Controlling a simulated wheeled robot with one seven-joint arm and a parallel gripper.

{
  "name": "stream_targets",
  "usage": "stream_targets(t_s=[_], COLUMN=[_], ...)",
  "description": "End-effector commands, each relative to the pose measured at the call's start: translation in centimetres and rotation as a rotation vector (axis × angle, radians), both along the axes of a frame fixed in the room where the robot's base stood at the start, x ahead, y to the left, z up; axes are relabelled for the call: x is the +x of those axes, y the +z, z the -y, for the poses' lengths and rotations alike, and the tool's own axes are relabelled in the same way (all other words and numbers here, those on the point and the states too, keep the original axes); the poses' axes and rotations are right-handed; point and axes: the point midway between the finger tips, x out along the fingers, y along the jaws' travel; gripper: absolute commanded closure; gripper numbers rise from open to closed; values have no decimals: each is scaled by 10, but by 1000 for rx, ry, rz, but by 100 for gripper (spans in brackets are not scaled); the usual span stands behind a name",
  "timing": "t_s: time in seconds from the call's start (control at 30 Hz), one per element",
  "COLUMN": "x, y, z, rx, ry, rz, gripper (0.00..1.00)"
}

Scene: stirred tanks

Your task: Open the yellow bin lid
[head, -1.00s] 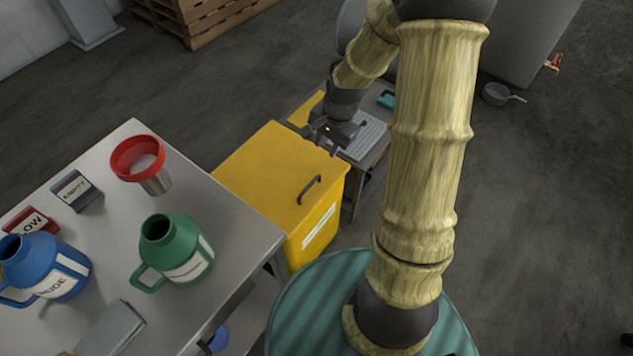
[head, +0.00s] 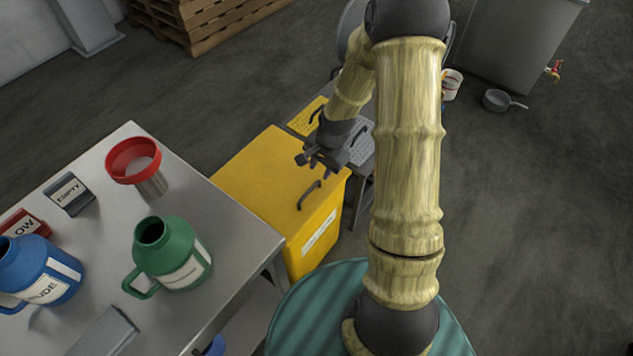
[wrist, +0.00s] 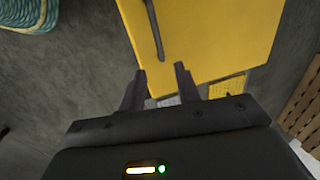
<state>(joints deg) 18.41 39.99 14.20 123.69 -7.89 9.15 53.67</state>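The lid (wrist: 225,30) fills the upper middle there, and the handle (wrist: 154,28) lies ahead of the left finger.
The steel table (head: 225,225) at left holds a green jug (head: 180,262), a blue jug (head: 50,280), a red funnel (head: 133,160) and label blocks. A yellow perforated tray (head: 306,118) lies behind the bin. A pan (head: 497,100) is on the floor at right; much floor there is clear.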

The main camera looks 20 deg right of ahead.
Motion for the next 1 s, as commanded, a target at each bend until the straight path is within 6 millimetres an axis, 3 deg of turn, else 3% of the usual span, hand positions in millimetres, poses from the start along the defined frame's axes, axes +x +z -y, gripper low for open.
stream_targets(t_s=[0.2, 0.4, 0.8, 0.97, 1.0], x=[6, 11, 12, 12, 12], y=[-41, -68, -75, -75, -75], z=[-5, -9, -10, -10, -9], rx=[1, 0, 0, 0, 0], ry=[1, 2, 1, 1, 1], rz=[-2, -1, 2, 1, 1], gripper=[67, 67, 67, 99, 100])
